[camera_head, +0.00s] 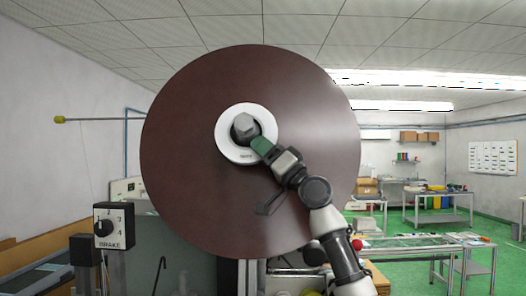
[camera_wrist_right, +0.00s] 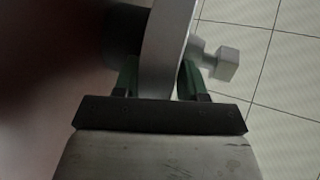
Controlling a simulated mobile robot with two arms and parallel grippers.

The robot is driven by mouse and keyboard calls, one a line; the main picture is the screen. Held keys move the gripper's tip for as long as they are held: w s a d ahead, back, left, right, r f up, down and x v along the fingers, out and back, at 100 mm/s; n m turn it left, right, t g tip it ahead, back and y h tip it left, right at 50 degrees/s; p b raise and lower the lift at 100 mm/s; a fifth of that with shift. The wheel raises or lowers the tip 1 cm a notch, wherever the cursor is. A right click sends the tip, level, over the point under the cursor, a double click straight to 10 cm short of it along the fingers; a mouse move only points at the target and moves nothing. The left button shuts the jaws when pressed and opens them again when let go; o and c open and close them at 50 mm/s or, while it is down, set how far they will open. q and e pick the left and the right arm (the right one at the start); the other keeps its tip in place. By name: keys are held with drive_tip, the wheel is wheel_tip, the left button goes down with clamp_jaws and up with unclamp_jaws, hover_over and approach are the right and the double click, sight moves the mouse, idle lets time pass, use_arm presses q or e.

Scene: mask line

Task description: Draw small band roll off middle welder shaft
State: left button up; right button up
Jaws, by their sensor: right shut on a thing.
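A large dark brown disc-shaped roll (camera_head: 185,165) fills the middle of the head view, its flat face toward me. A white ring (camera_head: 228,147) sits at its centre, around a grey shaft end or knob (camera_head: 245,127). My right gripper (camera_head: 263,147) reaches in from the lower right. In the wrist view its green fingers (camera_wrist_right: 158,77) are shut on the rim of a pale ring (camera_wrist_right: 166,40), one finger on each side. A square-headed stud (camera_wrist_right: 226,65) sticks out at right of that ring. The roll is a dark blur at left there. I cannot make out a separate smaller roll. My left gripper is not in view.
A thin rod with a yellow tip (camera_head: 60,119) sticks out at upper left. Metal tables (camera_head: 440,217) stand at the right on green floor. The roll hides what is behind it.

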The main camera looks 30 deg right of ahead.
drive_tip(key=shift+s+r, duration=0.15)
drive_tip(key=shift+s+a+r, duration=0.1)
drive_tip(key=shift+s+a, duration=0.05)
drive_tip(key=shift+s, duration=0.2)
drive_tip(key=shift+c, duration=1.4)
drive_tip(key=shift+s+a+r, duration=0.1)
drive_tip(key=shift+s+a, duration=0.05)
drive_tip(key=shift+s, duration=0.1)
clamp_jaws()
drive_tip(key=shift+s+a+r, duration=0.1)
drive_tip(key=shift+s+a, duration=0.3)
